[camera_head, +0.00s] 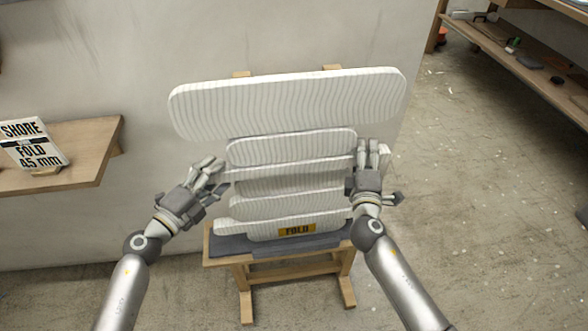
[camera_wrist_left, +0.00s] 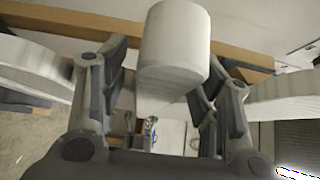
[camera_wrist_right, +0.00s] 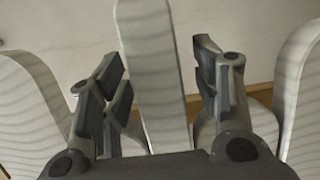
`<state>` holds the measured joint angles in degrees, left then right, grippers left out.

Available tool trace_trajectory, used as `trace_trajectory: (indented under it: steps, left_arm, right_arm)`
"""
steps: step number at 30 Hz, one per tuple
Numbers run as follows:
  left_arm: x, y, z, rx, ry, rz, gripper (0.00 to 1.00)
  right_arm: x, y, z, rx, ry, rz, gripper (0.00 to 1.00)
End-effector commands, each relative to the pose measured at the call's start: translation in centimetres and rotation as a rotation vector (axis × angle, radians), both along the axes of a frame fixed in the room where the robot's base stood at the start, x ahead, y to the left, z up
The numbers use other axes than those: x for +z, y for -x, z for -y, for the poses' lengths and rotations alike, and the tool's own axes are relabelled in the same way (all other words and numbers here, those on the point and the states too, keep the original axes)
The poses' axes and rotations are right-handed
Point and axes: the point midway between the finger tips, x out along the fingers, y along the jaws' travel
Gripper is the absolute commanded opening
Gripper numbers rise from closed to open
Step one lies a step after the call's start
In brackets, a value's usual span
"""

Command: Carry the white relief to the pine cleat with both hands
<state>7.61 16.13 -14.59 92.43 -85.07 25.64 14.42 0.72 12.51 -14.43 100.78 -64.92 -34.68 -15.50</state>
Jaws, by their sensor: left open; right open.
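The white relief (camera_head: 290,105) stands upright on a wooden stand against the wall in the head view. It has stacked rounded, ribbed bands, the top one widest, and a yellow FOLD label at its foot. My left gripper (camera_head: 213,172) is open at its left edge. In the left wrist view a white rounded end (camera_wrist_left: 175,50) lies between the open fingers. My right gripper (camera_head: 369,152) is open at its right edge. In the right wrist view a white ribbed band (camera_wrist_right: 152,70) lies between the open fingers. I cannot tell whether any finger touches. No cleat is clearly identifiable.
The wooden stand (camera_head: 240,275) has a dark grey pad (camera_head: 232,246) under the relief. A wooden ledge (camera_head: 95,145) on the left wall bears a SHORE FOLD 45 mm sign (camera_head: 32,147). A shelf unit (camera_head: 530,75) with small items is at upper right. The floor between is clear.

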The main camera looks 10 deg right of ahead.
Motion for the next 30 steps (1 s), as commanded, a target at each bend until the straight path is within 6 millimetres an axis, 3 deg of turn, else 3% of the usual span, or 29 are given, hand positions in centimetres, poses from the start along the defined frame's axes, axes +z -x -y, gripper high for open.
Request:
trace_trajectory:
  steps: [8, 21, 30]
  left_arm:
    - [-0.02, -0.05, 0.08, 0.000, 0.000, 0.000, 0.57]
    - [-0.05, -0.03, 0.06, 0.000, -0.001, -0.001, 0.01]
    - [-0.10, -0.01, 0.05, 0.000, -0.001, -0.002, 0.00]
  right_arm:
    - [-0.01, -0.07, 0.01, 0.000, -0.001, 0.000, 0.57]
    - [-0.02, -0.05, 0.00, 0.001, -0.001, -0.001, 0.01]
    - [-0.04, -0.05, -0.02, 0.001, -0.001, -0.001, 0.00]
